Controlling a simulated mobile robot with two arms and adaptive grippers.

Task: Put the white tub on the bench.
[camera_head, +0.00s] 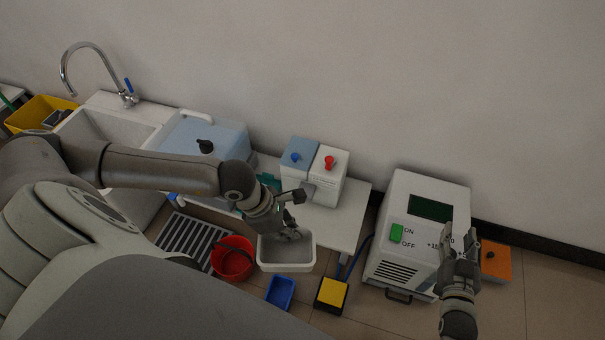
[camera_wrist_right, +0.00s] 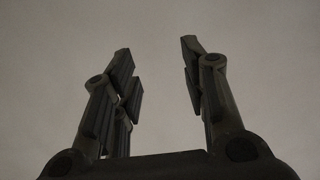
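The white tub (camera_head: 287,267) is a rectangular open container in front of the bench, between a red bucket and a yellow-topped box. Whether it rests on the floor is unclear. The bench (camera_head: 345,217) is a low white top along the wall. My left gripper (camera_head: 291,234) is over the tub's back rim, with its fingers pointing down. Its finger gap is too small to make out, so its hold on the rim cannot be told. My right gripper (camera_head: 460,246) is raised in front of the white machine. In the right wrist view (camera_wrist_right: 157,75) it is open and empty.
A blue box and a white box (camera_head: 329,177) with knobs stand on the bench; its right end is bare. A red bucket (camera_head: 233,259), blue tray (camera_head: 281,292) and yellow-topped box (camera_head: 331,294) surround the tub. The machine (camera_head: 408,187) stands right of the bench.

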